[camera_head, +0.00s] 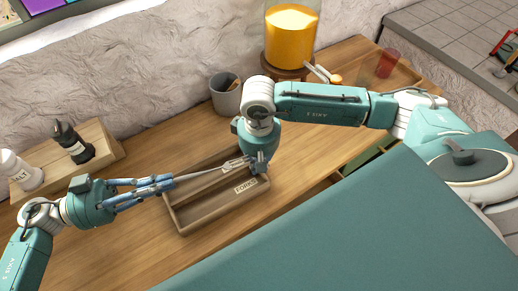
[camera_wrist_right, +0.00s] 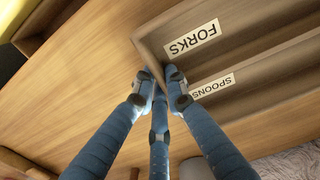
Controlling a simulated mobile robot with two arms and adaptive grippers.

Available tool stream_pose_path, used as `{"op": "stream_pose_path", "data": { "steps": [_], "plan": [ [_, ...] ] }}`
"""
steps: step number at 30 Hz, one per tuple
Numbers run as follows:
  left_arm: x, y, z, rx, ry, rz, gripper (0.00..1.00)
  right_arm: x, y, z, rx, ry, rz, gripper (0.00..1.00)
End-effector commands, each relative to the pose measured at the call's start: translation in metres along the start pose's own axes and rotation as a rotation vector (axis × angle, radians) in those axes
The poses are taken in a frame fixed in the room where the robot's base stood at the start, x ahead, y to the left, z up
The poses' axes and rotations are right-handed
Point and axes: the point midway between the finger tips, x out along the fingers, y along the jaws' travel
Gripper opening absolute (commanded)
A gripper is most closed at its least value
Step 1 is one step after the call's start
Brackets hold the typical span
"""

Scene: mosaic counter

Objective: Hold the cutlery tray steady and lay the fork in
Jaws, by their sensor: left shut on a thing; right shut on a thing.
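The brown cutlery tray (camera_head: 183,227) sits on the wooden counter. Its FORKS label shows in the head view, and FORKS and SPOONS labels show on the tray (camera_wrist_right: 230,28) in the right wrist view. My right gripper (camera_head: 260,165) is shut on the tray's wall at its right end; its fingers also show in the right wrist view (camera_wrist_right: 164,78). My left gripper (camera_head: 172,182) is shut on one end of the metal fork (camera_head: 205,173). The fork reaches over the tray toward my right gripper. Its height above the tray is hard to tell.
A wooden rack (camera_head: 100,135) with a dark bottle (camera_head: 72,143) and a white salt shaker (camera_head: 20,172) stands at the left. A grey cup (camera_head: 225,95), a yellow canister (camera_head: 290,38) and a red glass (camera_head: 387,63) stand behind.

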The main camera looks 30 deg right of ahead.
Motion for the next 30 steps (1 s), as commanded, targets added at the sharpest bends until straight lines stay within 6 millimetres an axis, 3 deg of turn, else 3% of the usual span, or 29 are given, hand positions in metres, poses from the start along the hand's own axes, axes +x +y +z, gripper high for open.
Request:
{"op": "stream_pose_path", "data": {
  "steps": [11, 24, 30],
  "plan": [
    [-0.001, 0.002, 0.002, 0.015, 0.0, -0.008, 0.0, -0.001, 0.0, 0.0, 0.0, 0.001, 0.0, 0.0],
    [-0.022, 0.037, 0.04, 0.428, -0.068, -0.189, 0.0, -0.001, 0.0, 0.0, 0.0, 0.001, 0.0, 0.0],
    [-0.026, 0.043, 0.048, 0.504, -0.095, -0.214, 0.0, -0.001, 0.0, 0.0, 0.0, 0.001, 0.0, 0.0]
  ]
}}
